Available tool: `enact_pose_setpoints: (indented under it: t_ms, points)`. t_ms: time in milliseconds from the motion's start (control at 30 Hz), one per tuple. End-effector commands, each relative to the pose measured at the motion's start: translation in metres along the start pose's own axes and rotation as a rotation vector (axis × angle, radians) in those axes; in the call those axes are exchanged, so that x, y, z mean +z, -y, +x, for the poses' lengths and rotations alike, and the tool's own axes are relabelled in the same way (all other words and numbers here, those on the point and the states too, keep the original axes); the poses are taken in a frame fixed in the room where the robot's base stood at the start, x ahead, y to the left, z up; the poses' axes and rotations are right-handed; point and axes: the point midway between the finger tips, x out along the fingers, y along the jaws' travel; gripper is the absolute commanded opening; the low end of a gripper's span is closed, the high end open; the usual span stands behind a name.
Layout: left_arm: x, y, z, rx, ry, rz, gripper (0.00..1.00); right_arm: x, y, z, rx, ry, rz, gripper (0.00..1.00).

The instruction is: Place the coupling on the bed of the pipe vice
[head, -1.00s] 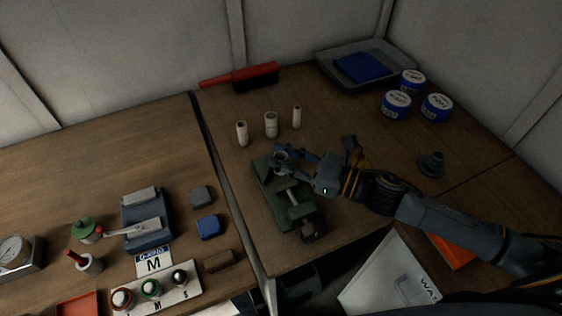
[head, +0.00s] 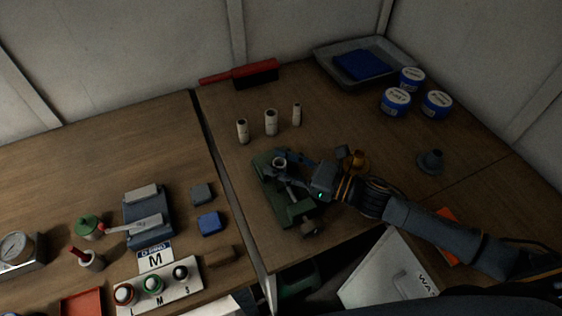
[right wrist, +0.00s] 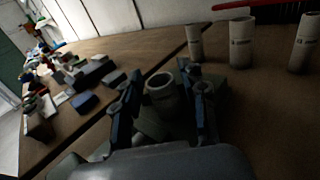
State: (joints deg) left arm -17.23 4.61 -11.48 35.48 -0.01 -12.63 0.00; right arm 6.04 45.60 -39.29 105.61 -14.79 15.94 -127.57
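The coupling (head: 280,163), a short pale-grey hollow cylinder, stands upright at the far end of the green pipe vice (head: 301,210), apparently resting on its bed. In the right wrist view the coupling (right wrist: 161,92) sits between my fingers, its open top showing and its foot partly hidden. My right gripper (head: 296,170) is open, one finger on each side of the coupling with visible gaps. In the right wrist view the gripper (right wrist: 164,103) straddles it. My left gripper is not in view.
Three pale cylinders (head: 271,123) stand behind the vice. A brass-coloured piece (head: 356,160) and a dark flanged part (head: 431,161) are to the right. Blue-labelled tins (head: 396,101) and a grey tray (head: 330,58) are at the back right. A gap separates the two tables.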

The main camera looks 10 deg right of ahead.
Motion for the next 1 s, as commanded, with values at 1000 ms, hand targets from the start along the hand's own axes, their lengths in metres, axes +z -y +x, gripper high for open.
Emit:
enact_pose_setpoints:
  t_ms: [1000]
  points:
    - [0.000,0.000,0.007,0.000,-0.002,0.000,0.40,0.002,0.000,-0.073,0.000,-0.002,0.001,0.49]
